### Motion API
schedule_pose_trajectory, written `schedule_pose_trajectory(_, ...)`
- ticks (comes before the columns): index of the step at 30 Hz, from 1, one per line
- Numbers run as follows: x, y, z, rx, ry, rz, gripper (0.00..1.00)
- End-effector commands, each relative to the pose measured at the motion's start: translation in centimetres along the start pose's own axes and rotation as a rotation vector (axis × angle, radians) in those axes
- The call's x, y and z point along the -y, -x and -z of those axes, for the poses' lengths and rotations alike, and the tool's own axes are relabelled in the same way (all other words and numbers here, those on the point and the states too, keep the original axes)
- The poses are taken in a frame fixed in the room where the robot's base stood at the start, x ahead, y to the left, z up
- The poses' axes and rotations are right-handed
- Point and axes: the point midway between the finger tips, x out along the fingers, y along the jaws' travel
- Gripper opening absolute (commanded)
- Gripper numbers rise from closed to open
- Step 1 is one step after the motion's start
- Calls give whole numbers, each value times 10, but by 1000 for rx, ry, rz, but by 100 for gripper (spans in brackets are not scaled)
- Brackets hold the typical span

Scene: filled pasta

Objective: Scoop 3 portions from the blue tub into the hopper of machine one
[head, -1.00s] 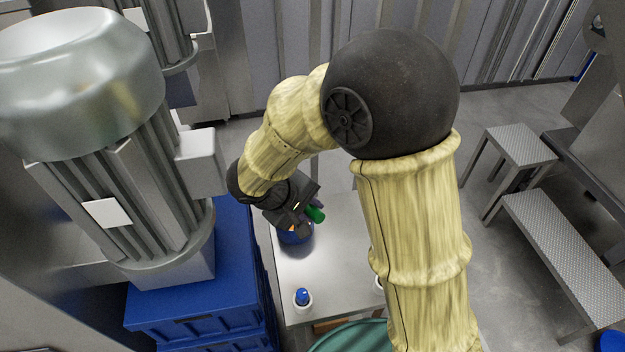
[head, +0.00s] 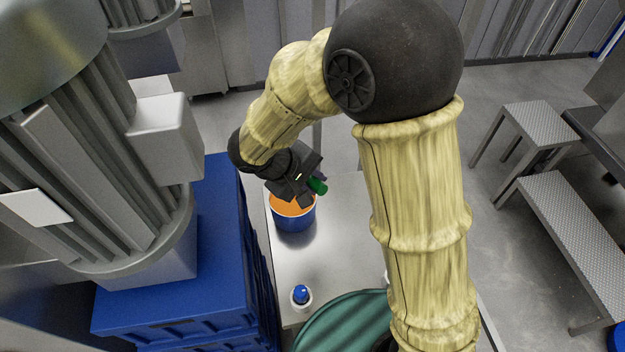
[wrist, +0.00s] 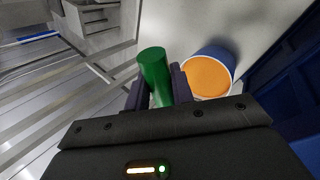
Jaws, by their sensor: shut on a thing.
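The blue tub (head: 294,216) stands upright on the steel table, with an orange filling showing at its top. It also shows in the wrist view (wrist: 217,53), to the right of my fingers. My gripper (head: 311,189) is at the tub's upper right edge in the head view; I cannot tell whether it touches. In the wrist view my gripper (wrist: 160,90) is shut on a green cylindrical handle (wrist: 153,66). The handle's end also shows in the head view (head: 318,186). No scoop bowl is visible. I cannot make out a hopper.
A large grey motor housing (head: 95,150) fills the left. Blue crates (head: 215,235) stand beside the table (head: 335,250). A white bottle with a blue cap (head: 301,297) and a teal round thing (head: 345,325) are near the front. Steel stools (head: 540,128) stand right.

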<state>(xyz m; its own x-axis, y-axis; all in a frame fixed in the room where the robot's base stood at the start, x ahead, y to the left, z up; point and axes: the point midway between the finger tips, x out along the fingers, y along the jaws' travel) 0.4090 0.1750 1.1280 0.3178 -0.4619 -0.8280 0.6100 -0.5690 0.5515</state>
Motion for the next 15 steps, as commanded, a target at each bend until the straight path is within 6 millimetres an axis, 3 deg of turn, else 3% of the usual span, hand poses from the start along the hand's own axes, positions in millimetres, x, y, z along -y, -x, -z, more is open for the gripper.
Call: schedule_pose_trajectory(15,13,-19,2,0,0,0,0)
